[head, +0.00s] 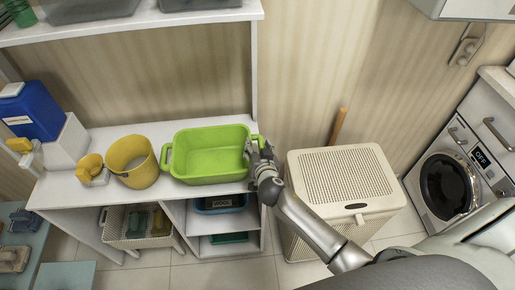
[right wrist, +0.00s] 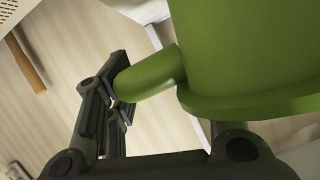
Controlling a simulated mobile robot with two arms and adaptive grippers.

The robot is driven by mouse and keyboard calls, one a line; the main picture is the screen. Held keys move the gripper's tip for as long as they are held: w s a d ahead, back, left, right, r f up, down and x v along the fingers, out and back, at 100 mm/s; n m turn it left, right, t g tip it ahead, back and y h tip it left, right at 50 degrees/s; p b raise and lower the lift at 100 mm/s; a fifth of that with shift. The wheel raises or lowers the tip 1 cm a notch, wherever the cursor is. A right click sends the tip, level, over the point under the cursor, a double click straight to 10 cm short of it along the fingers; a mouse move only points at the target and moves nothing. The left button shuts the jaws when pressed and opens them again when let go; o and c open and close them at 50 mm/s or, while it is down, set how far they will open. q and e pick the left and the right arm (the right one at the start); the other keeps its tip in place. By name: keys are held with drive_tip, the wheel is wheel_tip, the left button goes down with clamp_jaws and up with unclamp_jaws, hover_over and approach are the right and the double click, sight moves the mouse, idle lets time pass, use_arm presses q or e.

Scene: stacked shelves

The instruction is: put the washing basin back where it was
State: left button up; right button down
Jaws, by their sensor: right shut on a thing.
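The green washing basin (head: 208,160) sits upright on the white shelf top (head: 110,137), right of the yellow bucket. My right gripper (head: 258,158) is at the basin's right-hand handle and shut on it. The right wrist view shows the basin's green wall (right wrist: 245,60) and its rounded handle (right wrist: 150,75) against the dark gripper fingers (right wrist: 118,100). Part of the handle is hidden by the fingers. My left gripper is not in view.
A yellow bucket (head: 142,166) and a blue container (head: 38,108) stand left on the shelf top. An upper shelf (head: 150,20) is above. A lidded hamper (head: 345,172) stands right of the shelf, a washing machine (head: 445,185) farther right.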

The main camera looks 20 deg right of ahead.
drive_tip(key=c, duration=0.6)
unclamp_jaws()
drive_tip(key=shift+c, duration=0.2)
drive_tip(key=shift+s, duration=0.1)
drive_tip(key=b+v, duration=0.1)
drive_tip(key=v, duration=1.1)
drive_tip(key=shift+b, duration=0.35)
drive_tip(key=shift+f, duration=0.1)
